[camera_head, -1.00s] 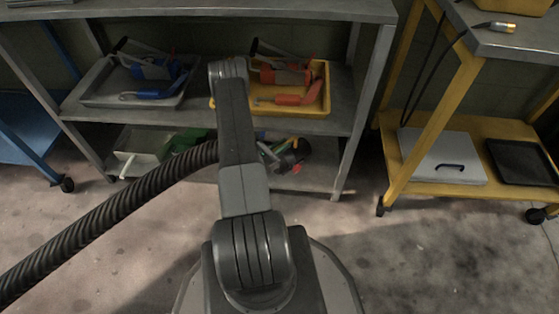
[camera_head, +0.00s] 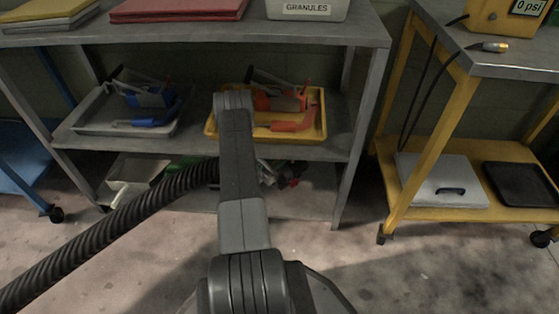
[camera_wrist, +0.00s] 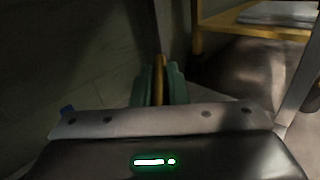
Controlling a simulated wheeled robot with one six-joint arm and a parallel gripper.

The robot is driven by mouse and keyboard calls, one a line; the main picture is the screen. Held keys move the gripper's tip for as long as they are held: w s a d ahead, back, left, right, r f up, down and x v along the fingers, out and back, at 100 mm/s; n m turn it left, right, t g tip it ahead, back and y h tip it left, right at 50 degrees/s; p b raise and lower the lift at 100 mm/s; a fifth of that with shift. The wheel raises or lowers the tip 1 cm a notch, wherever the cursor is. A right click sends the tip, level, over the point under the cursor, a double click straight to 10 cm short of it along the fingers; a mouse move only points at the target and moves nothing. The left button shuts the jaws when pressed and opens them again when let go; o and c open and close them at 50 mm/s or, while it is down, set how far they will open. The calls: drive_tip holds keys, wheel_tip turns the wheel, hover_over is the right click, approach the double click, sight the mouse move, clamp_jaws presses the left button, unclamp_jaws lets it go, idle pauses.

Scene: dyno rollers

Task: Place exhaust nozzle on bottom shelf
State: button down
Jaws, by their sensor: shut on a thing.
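In the wrist view my gripper (camera_wrist: 159,90) has its two green fingers close together. They are shut on a narrow amber-yellow piece, which I take to be the exhaust nozzle (camera_wrist: 159,68); little of it shows. In the head view my arm hides most of the gripper area, and I cannot make out the nozzle there. The bottom shelf (camera_head: 315,203) of the grey rack is low, near the floor. Part of it is bare, right of my arm. Whether the nozzle touches anything cannot be told.
A white bin (camera_head: 130,175) stands at the bottom shelf's left; small dark and red items (camera_head: 283,172) lie right of my arm. Above are a grey tray (camera_head: 85,124) and a yellow tray (camera_head: 318,130) with tools. A rack leg (camera_head: 352,150) and yellow cart (camera_head: 425,150) stand right.

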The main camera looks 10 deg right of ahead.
sight(279, 171)
wheel_tip(279, 171, down, 4)
drive_tip(key=shift+f+b, duration=0.1)
drive_tip(key=shift+b, duration=1.05)
drive_tip(key=shift+w+f+b, duration=0.2)
drive_tip(key=shift+f+b, duration=0.1)
drive_tip(key=c, duration=1.4)
unclamp_jaws()
drive_tip(key=shift+f, duration=0.15)
drive_tip(key=shift+c, duration=0.2)
drive_tip(key=shift+s, duration=0.1)
drive_tip(key=p+v, duration=0.3)
drive_tip(key=v, duration=0.9)
drive_tip(key=shift+d, duration=0.1)
